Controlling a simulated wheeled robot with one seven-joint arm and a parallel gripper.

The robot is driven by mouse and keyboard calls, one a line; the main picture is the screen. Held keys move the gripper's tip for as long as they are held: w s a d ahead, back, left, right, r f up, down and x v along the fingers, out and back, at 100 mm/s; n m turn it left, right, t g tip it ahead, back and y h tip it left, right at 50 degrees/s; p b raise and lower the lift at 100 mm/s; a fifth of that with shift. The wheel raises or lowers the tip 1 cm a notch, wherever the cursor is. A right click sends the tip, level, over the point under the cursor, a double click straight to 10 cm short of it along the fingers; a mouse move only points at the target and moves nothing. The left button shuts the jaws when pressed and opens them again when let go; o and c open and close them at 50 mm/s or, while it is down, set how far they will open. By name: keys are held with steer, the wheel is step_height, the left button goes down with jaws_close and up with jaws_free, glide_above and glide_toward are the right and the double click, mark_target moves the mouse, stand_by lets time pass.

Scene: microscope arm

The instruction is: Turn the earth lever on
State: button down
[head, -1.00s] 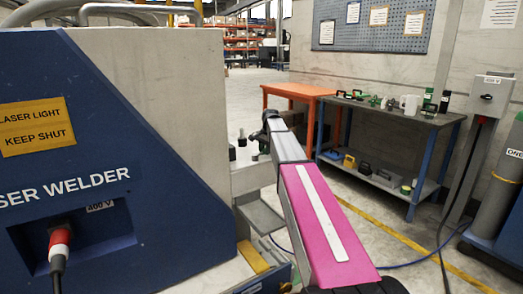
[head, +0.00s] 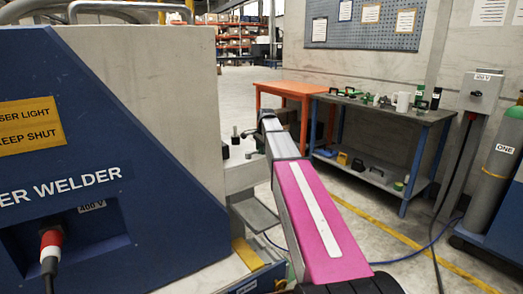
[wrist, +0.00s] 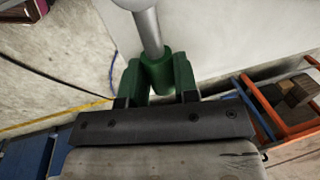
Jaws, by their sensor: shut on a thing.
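In the wrist view a green cylindrical grip (wrist: 157,72) sits on the end of a grey metal rod (wrist: 146,28), which looks like the earth lever. My gripper (wrist: 157,82) has its green fingers on both sides of this grip and is shut on it. The rod runs up and out of the top of the picture, so its mount is hidden. In the head view my arm reaches forward beside the blue and pale grey laser welder (head: 100,170). The lever and fingertips cannot be made out clearly there.
A workbench (head: 385,117) with small items stands at the right, next to an orange table (head: 290,88). A wall switch box (head: 480,91) and a grey gas cylinder (head: 498,165) are at the far right. The floor between welder and bench is partly clear.

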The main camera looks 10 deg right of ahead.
steer(key=c, duration=0.9)
jaws_free()
steer(key=shift+o, duration=0.2)
steer(key=shift+r, duration=0.15)
step_height(320, 180, up, 10)
steer(key=s, duration=0.2)
steer(key=shift+d+r, duration=0.2)
steer(key=shift+d, duration=0.2)
steer(key=shift+s, duration=0.15)
